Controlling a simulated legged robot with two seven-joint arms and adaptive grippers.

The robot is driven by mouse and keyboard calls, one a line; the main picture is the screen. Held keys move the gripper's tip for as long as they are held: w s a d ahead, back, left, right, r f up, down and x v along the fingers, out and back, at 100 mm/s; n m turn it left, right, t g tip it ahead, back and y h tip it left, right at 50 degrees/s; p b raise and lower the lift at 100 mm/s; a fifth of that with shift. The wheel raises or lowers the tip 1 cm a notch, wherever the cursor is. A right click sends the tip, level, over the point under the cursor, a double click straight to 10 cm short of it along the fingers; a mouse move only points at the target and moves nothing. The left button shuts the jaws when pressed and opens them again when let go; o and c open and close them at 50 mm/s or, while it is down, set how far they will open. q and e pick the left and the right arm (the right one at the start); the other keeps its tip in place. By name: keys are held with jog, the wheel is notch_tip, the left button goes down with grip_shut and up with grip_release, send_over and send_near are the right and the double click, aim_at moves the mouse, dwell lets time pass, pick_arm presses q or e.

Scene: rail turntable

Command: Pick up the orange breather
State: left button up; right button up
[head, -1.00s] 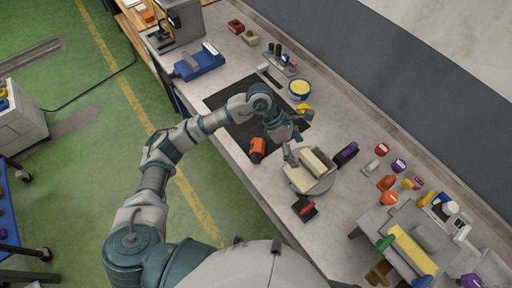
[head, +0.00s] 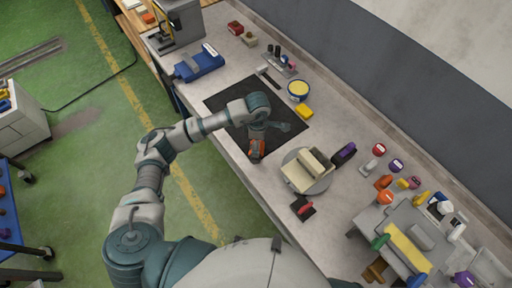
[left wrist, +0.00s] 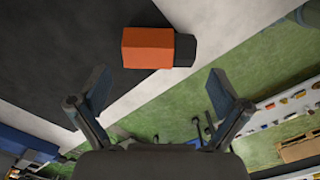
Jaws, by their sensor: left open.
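The orange breather (head: 257,149), an orange block with a dark end, lies at the front edge of the black mat (head: 222,98) on the bench. In the left wrist view the breather (left wrist: 147,47) is ahead of the fingers, with its dark end to the right over the pale bench top. My left gripper (head: 259,133) is over the breather in the head view and partly covers it. In the left wrist view the left gripper (left wrist: 158,100) has its fingers spread wide with nothing between them. My right gripper is not in view.
A round turntable (head: 324,185) with cream blocks stands right of the breather. A yellow block (head: 304,111) and a yellow-topped tin (head: 298,90) are behind. A red-handled black item (head: 303,208) sits near the front edge. The mat's left part is clear.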

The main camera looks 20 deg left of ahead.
pick_arm(q)
notch_tip(320, 180, down, 4)
jog(key=shift+d+f+p, duration=0.1)
jog(key=shift+f+p, duration=0.05)
jog(key=shift+p, duration=0.5)
jog(key=shift+f, duration=0.6)
jog(key=c, duration=1)
